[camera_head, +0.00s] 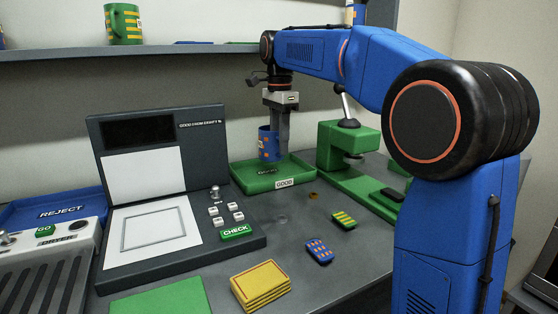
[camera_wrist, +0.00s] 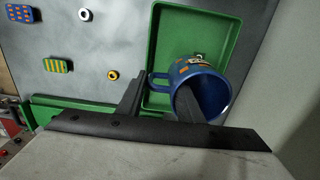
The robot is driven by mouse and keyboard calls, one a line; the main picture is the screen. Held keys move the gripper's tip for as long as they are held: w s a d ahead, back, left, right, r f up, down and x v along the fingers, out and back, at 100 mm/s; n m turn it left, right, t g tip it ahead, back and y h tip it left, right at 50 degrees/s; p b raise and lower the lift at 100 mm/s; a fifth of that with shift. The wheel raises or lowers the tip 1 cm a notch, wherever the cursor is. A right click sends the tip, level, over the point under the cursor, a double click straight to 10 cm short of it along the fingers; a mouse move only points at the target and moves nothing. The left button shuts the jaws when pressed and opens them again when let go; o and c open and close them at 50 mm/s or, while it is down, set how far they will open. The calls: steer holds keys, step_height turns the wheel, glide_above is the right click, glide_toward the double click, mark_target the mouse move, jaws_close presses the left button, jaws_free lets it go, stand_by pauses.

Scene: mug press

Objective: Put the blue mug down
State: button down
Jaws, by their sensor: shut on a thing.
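The blue mug (camera_head: 265,143) has orange marks on its side and hangs upright in my gripper (camera_head: 276,136). It is at the green GOOD tray (camera_head: 284,183), over the tray's floor; I cannot tell whether its base touches. In the wrist view the mug (camera_wrist: 217,92) shows its open mouth and its handle on the left. One finger of my gripper (camera_wrist: 160,105) reaches inside the mug and the other is outside, so it is shut on the mug's wall. The wrist view also shows the green tray (camera_wrist: 150,48) under and around the mug.
A green press (camera_head: 345,145) stands right of the tray. A grey CHECK machine (camera_head: 160,180) stands to the left, with a blue REJECT tray (camera_head: 40,212) beyond it. Blue (camera_head: 319,250) and green (camera_head: 343,218) patterned pieces and yellow sheets (camera_head: 260,284) lie in front.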

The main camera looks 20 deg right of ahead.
mark_target(279, 157)
steer(key=shift+f, duration=2.55)
steer(key=shift+w+f, duration=0.15)
steer(key=shift+f, duration=0.2)
steer(key=c, duration=1.2)
jaws_free()
steer(key=shift+f, duration=0.15)
step_height(279, 157, up, 12)
steer(key=shift+r, duration=0.15)
